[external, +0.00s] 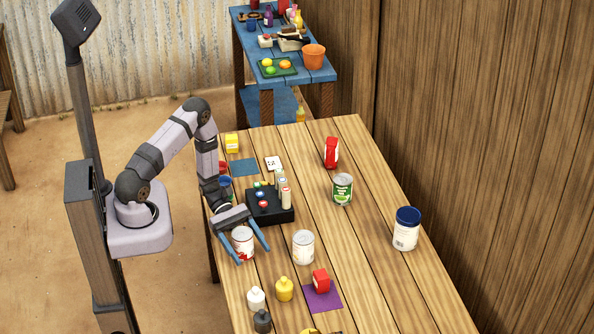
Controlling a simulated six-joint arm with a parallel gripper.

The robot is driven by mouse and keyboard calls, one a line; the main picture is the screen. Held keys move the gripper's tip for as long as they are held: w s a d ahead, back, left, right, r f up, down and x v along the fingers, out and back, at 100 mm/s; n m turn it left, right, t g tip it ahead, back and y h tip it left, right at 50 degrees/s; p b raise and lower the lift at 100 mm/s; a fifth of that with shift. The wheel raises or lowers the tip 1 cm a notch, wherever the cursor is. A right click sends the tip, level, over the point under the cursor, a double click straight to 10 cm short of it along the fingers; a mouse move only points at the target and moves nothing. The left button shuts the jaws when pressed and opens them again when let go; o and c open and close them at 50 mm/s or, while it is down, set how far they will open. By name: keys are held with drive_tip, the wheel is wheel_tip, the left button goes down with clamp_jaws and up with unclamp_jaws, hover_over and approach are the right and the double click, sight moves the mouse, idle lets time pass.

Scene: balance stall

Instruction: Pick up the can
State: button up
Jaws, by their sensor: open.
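Several cans stand upright on the wooden table (365,285). A white can with red on its label (243,242) stands near the table's left edge. My gripper (254,256) is open over it, with one blue finger on each side of this can. Whether the fingers touch it, I cannot tell. A pale, whitish can (304,248) stands a little to the right of the gripper. A green-labelled can (343,190) stands farther back, to the right of the black tray.
A black tray (284,217) with small bottles lies just behind my gripper. A blue-lidded white tub (405,232) stands at right. The table's centre right is clear.

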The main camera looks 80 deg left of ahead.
drive_tip(key=c, duration=1.4)
drive_tip(key=shift+r, duration=0.2)
drive_tip(key=shift+r+b, duration=0.75)
drive_tip(key=shift+r, duration=4.1)
